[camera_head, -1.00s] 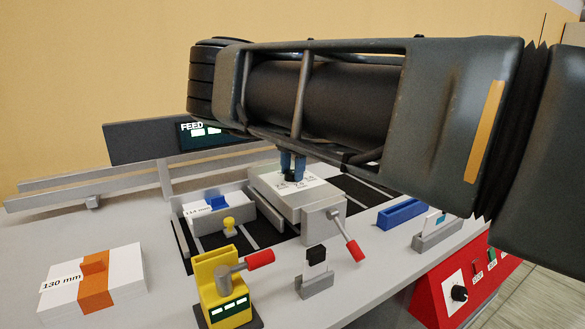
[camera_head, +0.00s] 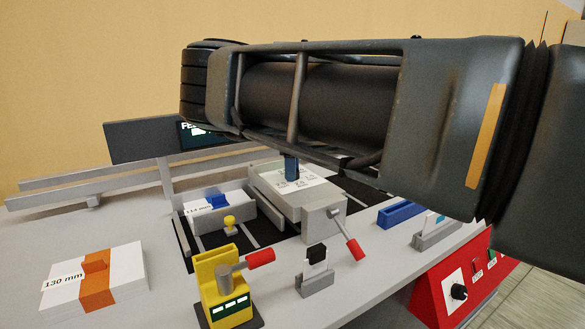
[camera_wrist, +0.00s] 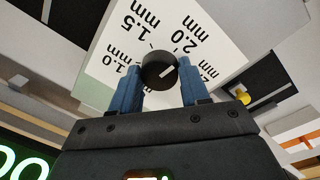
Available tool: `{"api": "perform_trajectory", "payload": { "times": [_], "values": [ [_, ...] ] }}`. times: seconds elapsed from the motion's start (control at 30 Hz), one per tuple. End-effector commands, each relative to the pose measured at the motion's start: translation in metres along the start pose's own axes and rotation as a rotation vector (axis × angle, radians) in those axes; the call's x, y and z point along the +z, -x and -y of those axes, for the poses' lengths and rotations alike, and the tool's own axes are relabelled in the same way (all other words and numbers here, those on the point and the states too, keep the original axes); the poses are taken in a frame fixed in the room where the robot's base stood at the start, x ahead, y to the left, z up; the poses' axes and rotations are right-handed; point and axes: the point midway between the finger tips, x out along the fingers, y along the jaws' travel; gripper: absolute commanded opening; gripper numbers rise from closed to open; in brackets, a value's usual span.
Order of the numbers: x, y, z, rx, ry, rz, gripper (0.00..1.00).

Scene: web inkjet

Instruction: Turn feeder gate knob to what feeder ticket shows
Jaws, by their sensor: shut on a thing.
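My gripper (camera_wrist: 160,85) is shut on the black feeder gate knob (camera_wrist: 158,69), one blue finger on each side. The knob has a short white mark pointing right in the wrist view, toward a partly hidden "mm" label. The white dial plate (camera_wrist: 165,35) around it reads 1.0, 1.5 and 2.0 mm. In the head view, a blue finger (camera_head: 291,170) stands over the plate on the grey feeder block (camera_head: 285,205) and hides the knob. A small card (camera_head: 435,220) stands in a grey holder at right; I cannot read it or tell whether it is the ticket.
A yellow block (camera_head: 222,290) with a red-tipped lever stands in front. Another red-tipped lever (camera_head: 353,245) juts from the feeder block. A black-topped card (camera_head: 317,254), orange-banded stack (camera_head: 97,280), red control panel (camera_head: 445,295) and dark screen (camera_head: 140,140) stand around.

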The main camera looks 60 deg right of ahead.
Motion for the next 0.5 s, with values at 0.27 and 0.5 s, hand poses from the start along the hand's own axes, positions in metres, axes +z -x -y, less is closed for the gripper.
{"api": "perform_trajectory", "payload": {
  "times": [0.27,0.5],
  "values": [
    [-0.0006,0.0013,-0.0011,0.004,-0.260,0.018,0.15],
    [-0.0010,0.0011,-0.0008,0.003,-0.485,0.034,0.15]
  ]
}}
